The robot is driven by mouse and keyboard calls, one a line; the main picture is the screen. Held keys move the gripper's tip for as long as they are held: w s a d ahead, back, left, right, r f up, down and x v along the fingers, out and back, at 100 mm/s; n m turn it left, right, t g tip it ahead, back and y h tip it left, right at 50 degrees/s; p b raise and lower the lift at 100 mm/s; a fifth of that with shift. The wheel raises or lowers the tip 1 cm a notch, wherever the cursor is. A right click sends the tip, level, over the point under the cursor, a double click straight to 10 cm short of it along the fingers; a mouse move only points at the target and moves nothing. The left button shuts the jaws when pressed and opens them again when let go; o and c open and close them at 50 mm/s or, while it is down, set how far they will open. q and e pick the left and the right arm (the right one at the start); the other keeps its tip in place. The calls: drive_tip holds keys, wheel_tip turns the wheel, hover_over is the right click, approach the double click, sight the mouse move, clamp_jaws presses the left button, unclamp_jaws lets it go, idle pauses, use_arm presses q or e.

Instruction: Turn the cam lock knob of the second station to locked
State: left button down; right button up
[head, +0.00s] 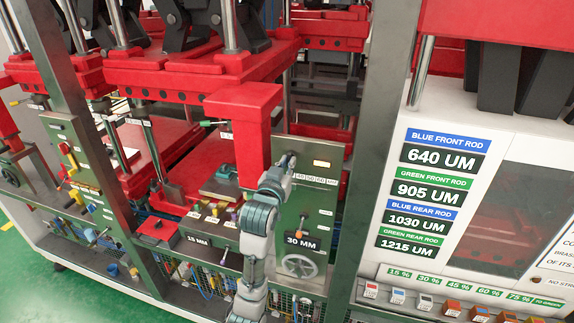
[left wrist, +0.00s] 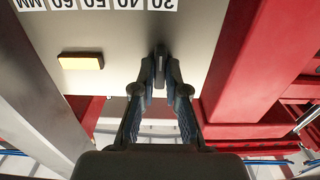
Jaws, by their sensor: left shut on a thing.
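My left gripper (head: 288,160) reaches up to the grey station panel (head: 312,205) beside a red post. In the left wrist view, the two fingers (left wrist: 161,82) are closed from both sides on a narrow dark knob (left wrist: 160,64) that stands out from the panel face. The knob looks upright in that view, in line with the fingers. Its base and any lock marks are hidden by the fingers. In the head view my gripper covers the knob. My right gripper is in neither view.
A small yellow plate (head: 322,163) and a millimetre scale (left wrist: 115,5) are on the same panel. Below are a 30 MM label (head: 301,240) and a handwheel (head: 299,265). A red post (head: 250,140) stands close to the gripper's left in the head view.

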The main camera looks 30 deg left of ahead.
use_arm(q)
drive_tip(key=shift+w+f, duration=0.1)
drive_tip(key=shift+f, duration=0.25)
drive_tip(key=c, duration=1.3)
unclamp_jaws()
drive_tip(key=shift+o, duration=0.5)
drive_tip(key=shift+w+r, duration=0.1)
drive_tip(key=shift+w, duration=0.05)
drive_tip(key=v, duration=0.7)
